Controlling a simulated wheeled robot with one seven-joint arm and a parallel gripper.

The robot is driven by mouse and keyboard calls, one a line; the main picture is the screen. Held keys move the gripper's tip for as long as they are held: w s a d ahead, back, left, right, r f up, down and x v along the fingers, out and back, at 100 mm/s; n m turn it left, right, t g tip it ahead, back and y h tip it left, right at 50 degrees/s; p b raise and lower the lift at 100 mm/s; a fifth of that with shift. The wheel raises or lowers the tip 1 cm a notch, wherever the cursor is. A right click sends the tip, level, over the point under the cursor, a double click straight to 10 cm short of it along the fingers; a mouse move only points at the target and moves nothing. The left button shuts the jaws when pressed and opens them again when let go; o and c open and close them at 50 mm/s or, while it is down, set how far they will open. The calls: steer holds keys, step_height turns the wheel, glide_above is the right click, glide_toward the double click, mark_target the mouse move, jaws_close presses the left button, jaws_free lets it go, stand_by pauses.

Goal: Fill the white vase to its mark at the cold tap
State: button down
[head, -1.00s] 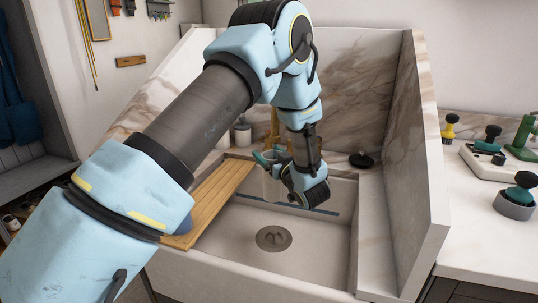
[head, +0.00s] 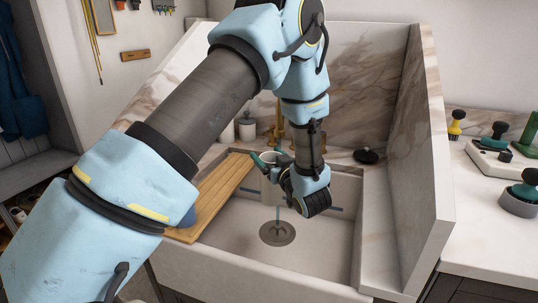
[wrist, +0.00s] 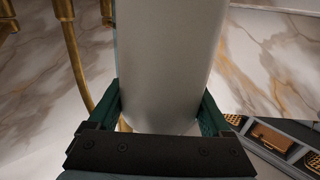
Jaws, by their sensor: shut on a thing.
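The white vase (head: 269,190) is upright over the sink basin, partly hidden by my wrist in the head view. It fills the middle of the wrist view (wrist: 170,60). My gripper (wrist: 160,112) is shut on it, with a green finger on each side. The brass tap (head: 277,125) rises behind my arm at the back of the sink; brass pipes (wrist: 70,45) show left of the vase in the wrist view. The vase's mark and water level are not visible.
A slatted wooden board (head: 222,190) lies across the sink's left side. A blue round thing (head: 188,217) is partly behind my arm. A white bottle (head: 247,129) and a black round thing (head: 367,156) stand on the back ledge. A high marble side panel (head: 415,170) closes the right.

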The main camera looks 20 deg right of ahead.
steer(key=shift+s+a, duration=1.8)
steer(key=shift+s, duration=0.1)
steer(key=shift+r, duration=0.1)
step_height(320, 180, up, 6)
steer(key=p, duration=0.3)
steer(key=shift+p, duration=0.3)
